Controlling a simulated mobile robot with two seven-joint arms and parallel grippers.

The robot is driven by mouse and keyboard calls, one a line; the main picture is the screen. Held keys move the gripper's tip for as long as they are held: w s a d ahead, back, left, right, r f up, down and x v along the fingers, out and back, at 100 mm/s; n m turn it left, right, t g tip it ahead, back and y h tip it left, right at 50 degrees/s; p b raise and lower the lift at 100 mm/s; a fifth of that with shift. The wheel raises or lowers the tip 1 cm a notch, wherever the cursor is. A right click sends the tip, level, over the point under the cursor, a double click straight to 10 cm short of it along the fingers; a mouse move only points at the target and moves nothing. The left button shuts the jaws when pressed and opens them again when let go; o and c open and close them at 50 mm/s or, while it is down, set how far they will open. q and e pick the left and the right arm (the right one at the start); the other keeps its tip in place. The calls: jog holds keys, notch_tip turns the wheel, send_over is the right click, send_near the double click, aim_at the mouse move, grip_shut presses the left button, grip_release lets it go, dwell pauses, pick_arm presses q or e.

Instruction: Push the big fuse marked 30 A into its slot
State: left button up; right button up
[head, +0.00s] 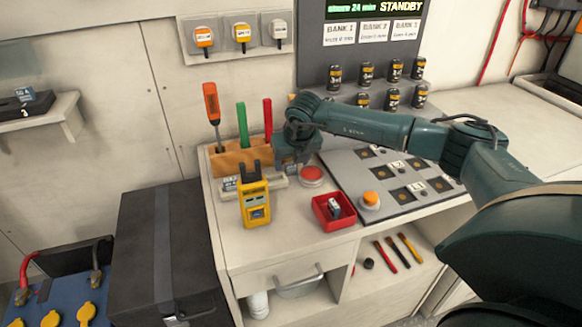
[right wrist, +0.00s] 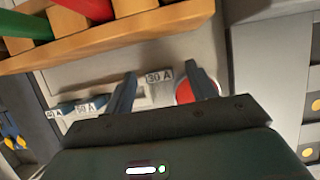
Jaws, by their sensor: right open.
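In the right wrist view a small pale piece marked 30 A (right wrist: 159,76) lies between my right gripper's two fingers (right wrist: 160,74), with space on both sides. I cannot tell whether the mark is on the fuse itself or on a label by its slot, nor how deep the fuse sits. My right gripper is open and points down over the pale fuse strip (head: 265,187) in the head view, where my right gripper (head: 288,178) hides its right end. Blue pieces with white labels (right wrist: 85,107) sit further left along the strip. My left gripper is out of view.
An orange tool rack (head: 240,158) with upright tools stands behind the strip. A yellow meter (head: 255,205) stands in front. A red button (head: 312,175) is close at the right, then a red tray (head: 334,224) and the switch panel (head: 395,190).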

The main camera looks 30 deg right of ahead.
aim_at(292, 164)
jog(key=c, duration=1.1)
jog(key=shift+r, duration=0.15)
notch_tip(292, 164, up, 10)
jog(key=shift+a+b, duration=0.1)
jog(key=shift+b, duration=0.4)
